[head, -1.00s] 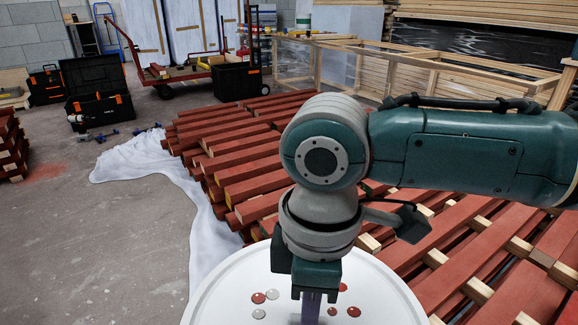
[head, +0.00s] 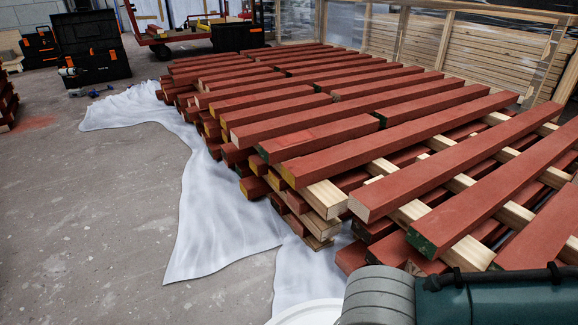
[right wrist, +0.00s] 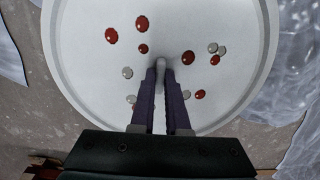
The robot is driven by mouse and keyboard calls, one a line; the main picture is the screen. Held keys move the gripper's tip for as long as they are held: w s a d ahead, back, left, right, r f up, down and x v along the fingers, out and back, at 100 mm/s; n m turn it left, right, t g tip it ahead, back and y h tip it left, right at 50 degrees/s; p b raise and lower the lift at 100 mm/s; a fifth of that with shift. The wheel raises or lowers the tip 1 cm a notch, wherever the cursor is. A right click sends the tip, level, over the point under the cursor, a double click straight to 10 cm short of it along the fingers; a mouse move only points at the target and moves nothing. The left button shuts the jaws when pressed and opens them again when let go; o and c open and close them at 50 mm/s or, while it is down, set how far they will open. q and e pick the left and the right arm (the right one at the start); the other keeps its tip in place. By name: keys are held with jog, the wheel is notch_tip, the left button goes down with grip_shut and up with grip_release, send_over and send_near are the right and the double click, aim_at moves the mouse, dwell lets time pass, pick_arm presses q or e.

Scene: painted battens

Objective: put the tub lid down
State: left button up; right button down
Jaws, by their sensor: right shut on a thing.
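The tub lid (right wrist: 90,75) is a white round disc with a raised rim, spotted with red and grey paint drops. It fills most of the right wrist view. Only a sliver of its white edge (head: 308,314) shows at the bottom of the head view. My right gripper (right wrist: 163,72) is shut on a small grip (right wrist: 160,64) near the lid's middle. I cannot tell whether the lid touches anything below. The right gripper's fingers are out of the head view. My left gripper is in neither view, and no tub is seen.
Red painted battens (head: 330,135) lie stacked on pale cross pieces at the middle and right. A white sheet (head: 215,225) spreads at their left edge. The concrete floor (head: 90,230) at left is clear. Black toolboxes (head: 92,48) and a red cart (head: 175,35) stand at the back.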

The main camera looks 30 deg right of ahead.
notch_tip(320, 180, down, 16)
jog(key=b, duration=1.2)
jog(key=shift+f, duration=0.1)
jog(key=c, duration=0.9)
grip_release()
